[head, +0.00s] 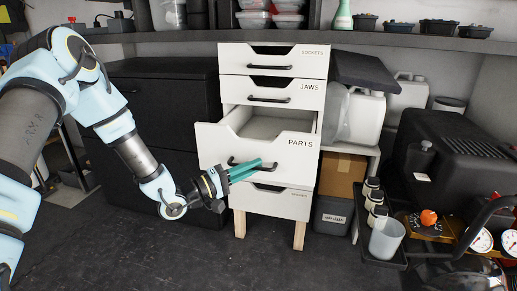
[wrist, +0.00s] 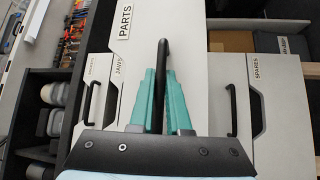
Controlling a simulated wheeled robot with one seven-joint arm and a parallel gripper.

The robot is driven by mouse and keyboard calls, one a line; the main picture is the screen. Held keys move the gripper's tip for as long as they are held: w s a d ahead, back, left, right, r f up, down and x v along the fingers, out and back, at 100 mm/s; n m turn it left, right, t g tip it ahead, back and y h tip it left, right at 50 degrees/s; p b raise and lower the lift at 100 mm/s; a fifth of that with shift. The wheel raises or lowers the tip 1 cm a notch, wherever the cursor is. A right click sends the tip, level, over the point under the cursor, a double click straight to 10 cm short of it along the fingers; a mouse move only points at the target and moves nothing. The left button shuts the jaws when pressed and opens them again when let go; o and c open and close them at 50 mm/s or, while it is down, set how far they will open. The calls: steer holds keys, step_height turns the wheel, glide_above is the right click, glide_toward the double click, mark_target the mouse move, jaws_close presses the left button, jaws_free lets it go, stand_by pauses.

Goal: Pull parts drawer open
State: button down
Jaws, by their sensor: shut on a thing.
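The parts drawer (head: 298,158) is a white drawer labelled PARTS in a white cabinet. In the head view it stands out from the cabinet, with part of its empty-looking inside showing. Its black bar handle (wrist: 162,65) lies between the teal fingers of my gripper (wrist: 160,82) in the wrist view. My gripper (head: 257,168) is shut on this handle and reaches it from the lower left in the head view. The fingers hide part of the handle.
The sockets drawer (head: 295,61) and jaws drawer (head: 295,93) above are shut. The lowest drawer (head: 295,203) sits under the parts drawer. A black cabinet (head: 150,85) stands left. Bottles and a beaker (head: 386,238) are at right. The floor in front is clear.

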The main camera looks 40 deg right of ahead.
steer(key=s+a+p, duration=0.1)
steer(key=s+a, duration=0.3)
steer(key=a, duration=0.2)
steer(key=shift+a, duration=0.25)
steer(key=c, duration=0.9)
jaws_free()
steer(key=p+v, duration=0.1)
steer(key=v, duration=0.9)
steer(key=shift+a, duration=0.4)
steer(key=shift+w+f, duration=0.15)
steer(key=shift+f, duration=0.05)
